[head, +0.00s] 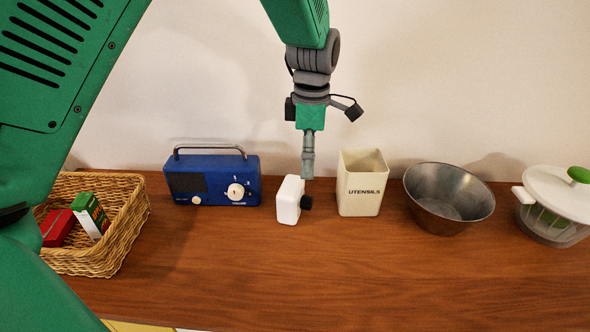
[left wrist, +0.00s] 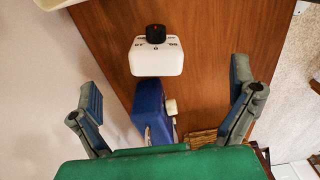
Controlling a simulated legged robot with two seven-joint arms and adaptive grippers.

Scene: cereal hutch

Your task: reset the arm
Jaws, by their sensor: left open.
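My left gripper (head: 308,170) hangs from the arm at the top of the head view, pointing down. It appears edge-on there, just behind or above the white kitchen timer (head: 289,200). In the left wrist view the left gripper (left wrist: 164,80) has its two fingers spread wide with nothing between them. The white timer with its black knob (left wrist: 157,57) shows ahead of the fingers. Whether the fingertips touch the timer cannot be told. My right gripper is not in view.
On the wooden counter (head: 330,275) stand a wicker basket (head: 125,225) with boxes, a blue radio (head: 215,180), a cream utensils canister (head: 361,190), a metal bowl (head: 440,215) and a white-lidded spinner (head: 553,200). The counter's front is clear. A wall is behind.

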